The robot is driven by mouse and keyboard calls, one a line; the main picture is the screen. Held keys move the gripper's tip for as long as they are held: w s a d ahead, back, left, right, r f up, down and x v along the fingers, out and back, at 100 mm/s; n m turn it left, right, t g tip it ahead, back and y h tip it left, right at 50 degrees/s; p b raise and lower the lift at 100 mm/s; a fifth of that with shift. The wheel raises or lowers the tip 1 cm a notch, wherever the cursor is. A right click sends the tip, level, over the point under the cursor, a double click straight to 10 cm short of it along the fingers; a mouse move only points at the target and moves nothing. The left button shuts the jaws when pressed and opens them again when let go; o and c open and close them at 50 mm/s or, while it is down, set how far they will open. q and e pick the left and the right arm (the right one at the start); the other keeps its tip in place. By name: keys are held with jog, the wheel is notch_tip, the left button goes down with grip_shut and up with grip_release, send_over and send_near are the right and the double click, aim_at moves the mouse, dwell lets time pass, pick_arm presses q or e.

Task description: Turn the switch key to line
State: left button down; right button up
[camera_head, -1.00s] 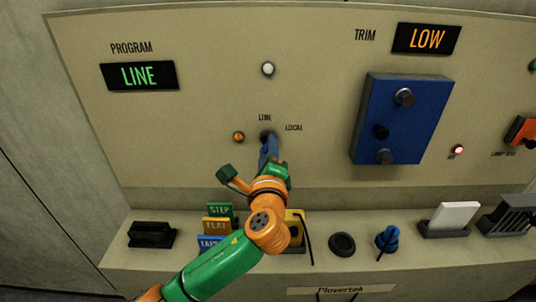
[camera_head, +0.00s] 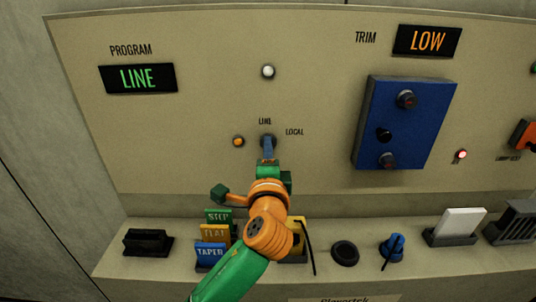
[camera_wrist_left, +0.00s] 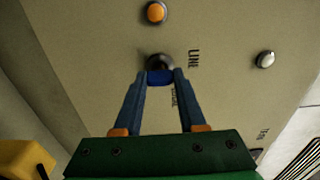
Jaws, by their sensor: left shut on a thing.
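The switch (camera_head: 268,139) sits on the beige panel below the LINE label and left of the LOCAL label. Its blue key (camera_wrist_left: 160,77) shows in the left wrist view between my fingertips, in front of the dark round switch body (camera_wrist_left: 159,61). My left gripper (camera_head: 268,148) is shut on the key, with its blue fingers one on each side. In the head view the fingers hide most of the key, so its exact angle is hard to tell. The PROGRAM display (camera_head: 138,78) reads LINE in green. My right gripper is not in view.
An orange button (camera_head: 238,142) is just left of the switch, and a white button (camera_head: 268,72) is above. A blue box with knobs (camera_head: 404,120) stands out at the right. The ledge below holds STEP, FLAT and TAPER blocks (camera_head: 211,251) and a blue knob (camera_head: 393,247).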

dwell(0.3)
pick_arm(q)
jog(key=shift+c, duration=2.4)
grip_release()
jog(key=shift+s, duration=0.1)
jog(key=s+b, duration=0.2)
jog(key=s, duration=0.5)
jog(key=shift+w, duration=0.1)
